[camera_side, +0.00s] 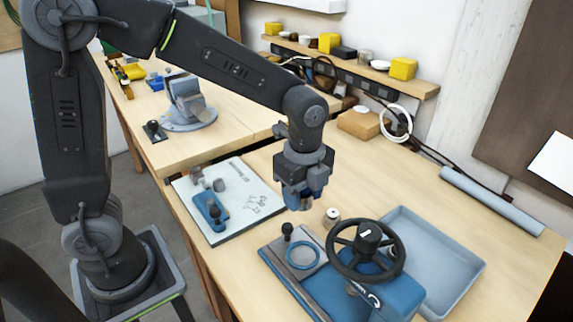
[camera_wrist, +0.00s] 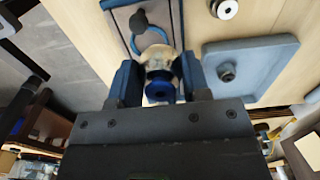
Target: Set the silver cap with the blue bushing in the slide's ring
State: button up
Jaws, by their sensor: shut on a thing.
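My gripper (camera_side: 300,192) is shut on the silver cap, which shows pale between the fingers in the wrist view (camera_wrist: 158,58). The blue bushing (camera_wrist: 160,88) sits at the cap's near end. In the side view the gripper holds it above the table, behind the slide's ring and apart from it. The ring (camera_side: 302,255) is a blue circle on the grey slide plate of the blue press, left of the black handwheel (camera_side: 368,249). In the wrist view, part of a blue ring shows behind the cap, partly hidden by it.
A black knob (camera_side: 287,230) stands at the slide's far end. A small silver round piece (camera_side: 332,216) is on the table close behind the press. A blue-grey tray (camera_side: 465,268) lies right of the press. A white board (camera_side: 245,180) with a blue holder (camera_side: 208,212) lies at left.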

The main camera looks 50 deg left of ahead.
aim_at(303, 256)
jog(key=s+d, duration=0.1)
jog(key=d, duration=0.1)
jog(key=s+d, duration=0.1)
jog(key=d, duration=0.1)
jog(key=shift+s, duration=0.35)
jog(key=shift+f, duration=4.55)
jog(key=shift+f, duration=0.2)
jog(key=o, duration=1.1)
jog(key=shift+c, duration=0.2)
notch_tip(303, 256, up, 14)
